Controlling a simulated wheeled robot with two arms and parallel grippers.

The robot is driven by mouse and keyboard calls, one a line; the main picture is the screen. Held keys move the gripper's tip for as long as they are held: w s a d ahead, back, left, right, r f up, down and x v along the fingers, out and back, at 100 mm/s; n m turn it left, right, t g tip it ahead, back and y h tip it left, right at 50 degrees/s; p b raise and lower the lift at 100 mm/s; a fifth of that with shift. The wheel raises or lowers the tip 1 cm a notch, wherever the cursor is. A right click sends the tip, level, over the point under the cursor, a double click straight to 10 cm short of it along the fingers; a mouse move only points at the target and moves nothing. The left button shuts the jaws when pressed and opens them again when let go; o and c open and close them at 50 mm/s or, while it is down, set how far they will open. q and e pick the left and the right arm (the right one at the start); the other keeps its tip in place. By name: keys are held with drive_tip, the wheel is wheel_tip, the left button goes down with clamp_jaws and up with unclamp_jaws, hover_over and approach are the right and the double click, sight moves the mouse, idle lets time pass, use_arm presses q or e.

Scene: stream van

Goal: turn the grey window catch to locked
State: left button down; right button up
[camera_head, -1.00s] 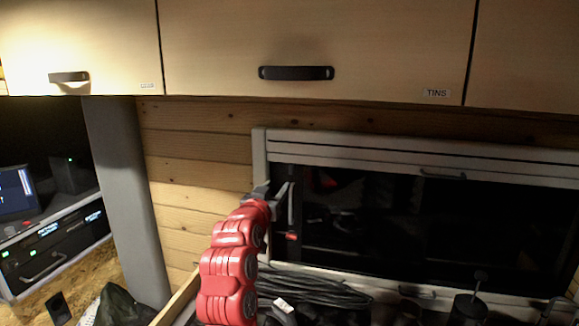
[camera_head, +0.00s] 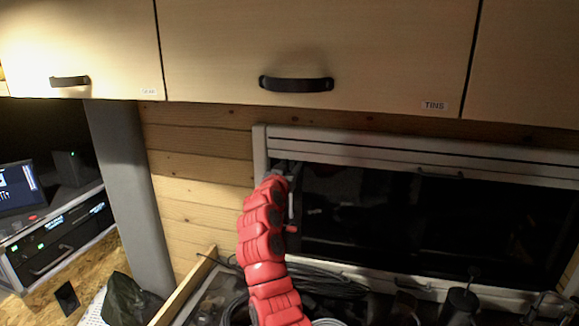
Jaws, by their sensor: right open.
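The dark window (camera_head: 400,215) in its pale frame (camera_head: 261,150) is at the right, below the overhead lockers. My right gripper (camera_head: 286,180), on the red arm, is at the window's left edge, close to the frame. It is open; its fingers are largely hidden behind the arm, so I cannot tell whether they touch anything. A small red piece (camera_head: 291,229) shows at the window's left side, just below the gripper. I cannot make out the grey catch clearly; the arm and gripper cover that part of the frame. My left gripper is not in view.
Wooden lockers with a dark handle (camera_head: 296,84) and a TINS label (camera_head: 434,105) hang above. Coiled black cable (camera_head: 325,280) and dark items lie below the window. A grey pillar (camera_head: 128,190) and a screen (camera_head: 18,187) stand left. The plank wall (camera_head: 190,190) is clear.

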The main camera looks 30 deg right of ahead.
clamp_jaws()
